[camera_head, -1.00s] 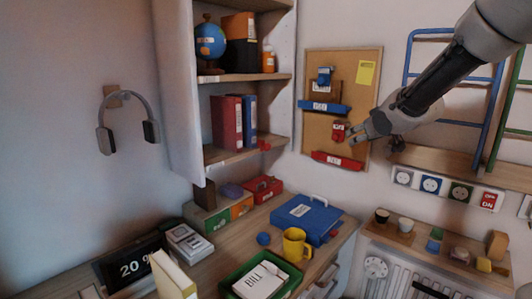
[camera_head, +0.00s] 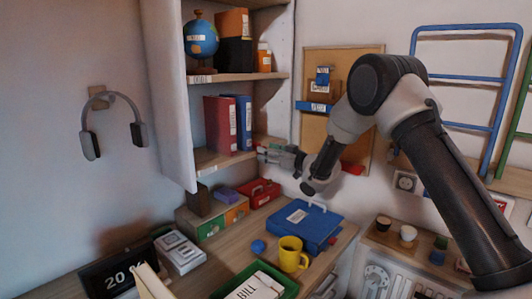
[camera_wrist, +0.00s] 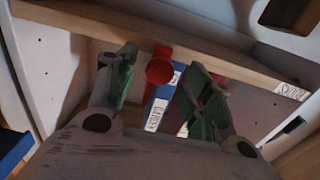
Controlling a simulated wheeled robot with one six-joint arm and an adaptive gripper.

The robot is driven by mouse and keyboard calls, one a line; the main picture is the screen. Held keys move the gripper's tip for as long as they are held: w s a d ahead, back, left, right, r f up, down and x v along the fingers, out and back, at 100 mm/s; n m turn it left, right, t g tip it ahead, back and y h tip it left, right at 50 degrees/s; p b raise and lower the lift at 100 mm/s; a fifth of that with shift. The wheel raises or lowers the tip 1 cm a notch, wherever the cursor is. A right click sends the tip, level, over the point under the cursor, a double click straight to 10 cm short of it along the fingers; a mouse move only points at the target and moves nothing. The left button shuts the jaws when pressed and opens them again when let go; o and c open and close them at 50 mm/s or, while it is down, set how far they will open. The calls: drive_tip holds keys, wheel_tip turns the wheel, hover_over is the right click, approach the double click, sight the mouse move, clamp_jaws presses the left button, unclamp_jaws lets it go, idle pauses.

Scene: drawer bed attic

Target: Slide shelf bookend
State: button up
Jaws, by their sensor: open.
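The red bookend shows in the wrist view as a round red knob (camera_wrist: 160,70) on a red stem, between the two green-lined fingers of my gripper (camera_wrist: 161,58). A blue binder and a red binder show behind it. In the head view my gripper (camera_head: 263,152) is at the front right edge of the lower shelf (camera_head: 222,160), to the right of the red binder (camera_head: 219,125) and blue binder (camera_head: 244,122). It hides most of the bookend there. The fingers are apart, one on each side of the knob; I cannot tell whether either touches it.
The upper shelf (camera_head: 235,77) holds a globe (camera_head: 200,40), boxes and an orange bottle. A cabinet side panel (camera_head: 168,100) stands left of the shelves. Below on the desk are a blue case (camera_head: 305,228), a yellow mug (camera_head: 291,254) and a green tray (camera_head: 285,277).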

drive_tip(key=shift+w+a, duration=0.45)
drive_tip(key=shift+a, duration=0.15)
clamp_jaws()
drive_tip(key=w+d, duration=0.2)
drive_tip(key=w, duration=0.1)
drive_tip(key=w+d, duration=0.5)
drive_tip(key=w, duration=0.1)
drive_tip(key=shift+w+d, duration=0.15)
drive_tip(key=shift+w, duration=0.1)
unclamp_jaws()
